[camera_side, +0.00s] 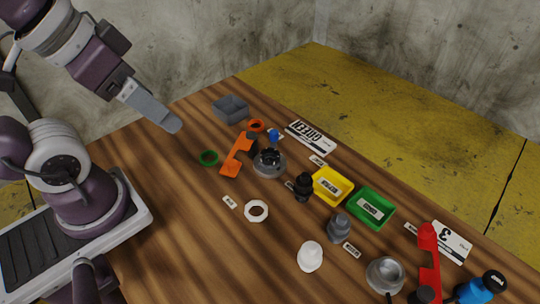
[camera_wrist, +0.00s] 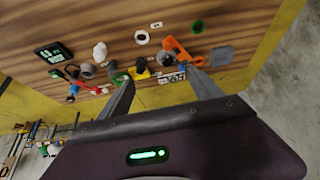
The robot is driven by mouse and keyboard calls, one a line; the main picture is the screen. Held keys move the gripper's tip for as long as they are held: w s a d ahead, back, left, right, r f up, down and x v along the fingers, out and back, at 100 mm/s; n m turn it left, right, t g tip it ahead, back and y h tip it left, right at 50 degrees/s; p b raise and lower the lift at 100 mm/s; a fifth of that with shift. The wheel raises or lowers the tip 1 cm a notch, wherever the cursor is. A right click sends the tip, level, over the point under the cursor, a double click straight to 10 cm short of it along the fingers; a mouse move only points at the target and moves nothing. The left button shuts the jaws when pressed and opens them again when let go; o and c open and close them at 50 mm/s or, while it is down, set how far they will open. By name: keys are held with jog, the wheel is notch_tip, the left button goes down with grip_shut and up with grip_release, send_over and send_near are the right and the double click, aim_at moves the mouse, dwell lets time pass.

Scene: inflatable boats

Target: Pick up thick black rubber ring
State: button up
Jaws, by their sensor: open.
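I cannot surely tell which thing is the thick black rubber ring. A black, ring-like piece (camera_side: 269,156) sits on a round grey base (camera_side: 266,171) near the middle of the table in the side view. A separate black knobbed piece (camera_side: 303,187) stands just right of it. My gripper (camera_side: 173,125) is high over the table's far left part, well apart from both. In the wrist view my gripper (camera_wrist: 160,78) shows two spread fingers with nothing held between them. Small dark pieces between the fingertips there are too small to make out.
An orange handle (camera_side: 233,163), a green ring (camera_side: 208,157) and a white ring (camera_side: 256,211) lie left of centre. The table's near left is clear.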

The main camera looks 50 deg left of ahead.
notch_tip(320, 180, up, 5)
jog(key=w+a+f+m+g+y, duration=0.2)
jog(key=w+a+m+y, duration=0.35)
jog(key=m, duration=0.85)
jog(key=w+d+r+m+t+y, duration=0.2)
jog(key=w+d+m+t+y, duration=0.3)
jog(key=w+d+m, duration=0.65)
jog(key=m+t, duration=0.1)
jog(key=m, duration=0.1)
send_near(270, 150)
jog(key=shift+n+h, duration=0.25)
jog(key=shift+h, duration=0.1)
jog(key=x, duration=0.5)
jog(key=shift+w+a, duration=0.15)
jog(key=shift+a, duration=0.2)
jog(key=c, duration=1.4)
